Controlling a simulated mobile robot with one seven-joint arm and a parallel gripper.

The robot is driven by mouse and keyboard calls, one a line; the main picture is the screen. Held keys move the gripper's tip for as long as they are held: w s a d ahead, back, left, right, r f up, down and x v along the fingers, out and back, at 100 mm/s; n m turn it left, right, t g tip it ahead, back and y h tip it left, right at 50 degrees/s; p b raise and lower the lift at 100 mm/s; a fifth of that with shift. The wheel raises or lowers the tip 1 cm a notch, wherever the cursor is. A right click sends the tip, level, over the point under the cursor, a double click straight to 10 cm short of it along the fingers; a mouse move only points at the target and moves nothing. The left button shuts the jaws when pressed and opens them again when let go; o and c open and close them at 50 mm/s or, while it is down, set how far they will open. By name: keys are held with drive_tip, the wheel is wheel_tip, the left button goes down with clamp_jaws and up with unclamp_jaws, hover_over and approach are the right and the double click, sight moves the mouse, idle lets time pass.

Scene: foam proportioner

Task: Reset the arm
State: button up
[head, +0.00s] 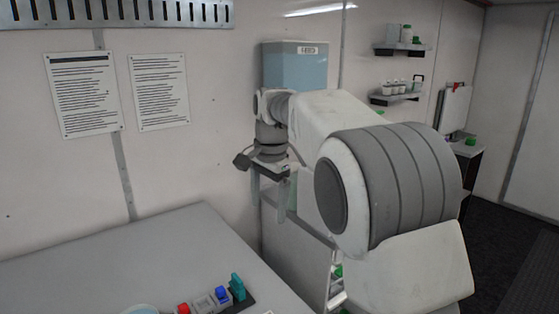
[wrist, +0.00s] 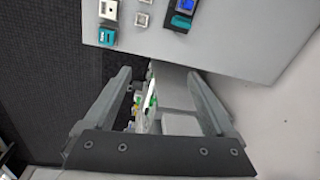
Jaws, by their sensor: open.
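My gripper (head: 270,194) hangs from my raised arm in the head view, with its fingers pointing down beyond the right edge of the grey worktop (head: 120,250). The fingers are apart with nothing between them. In the wrist view the two fingers of my gripper (wrist: 160,75) are also spread and empty. My forearm hides part of what lies behind it on the right.
Coloured switches (head: 222,295) sit on the worktop's front edge. A blue tank (head: 296,66) is on the wall behind my arm. Shelves with bottles (head: 400,88) are at the back right. Dark floor (head: 490,205) is open at the far right.

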drive_tip(key=s+d+r+n+t, duration=0.1)
drive_tip(key=s+d+r+n, duration=0.1)
drive_tip(key=s+d+r, duration=0.45)
drive_tip(key=s+d+f+n+t, duration=0.1)
drive_tip(key=s+d+f+n, duration=0.1)
drive_tip(key=s, duration=0.6)
drive_tip(key=s+d+f+n+t, duration=0.1)
drive_tip(key=s+d+f+n, duration=0.1)
drive_tip(key=s+d+f, duration=0.2)
drive_tip(key=s+d+f+n+t, duration=0.1)
drive_tip(key=s+d, duration=0.4)
drive_tip(key=s, duration=0.6)
drive_tip(key=shift+s+f+n+h, duration=0.3)
drive_tip(key=shift+f+n+h, duration=0.1)
drive_tip(key=shift+f+n, duration=0.5)
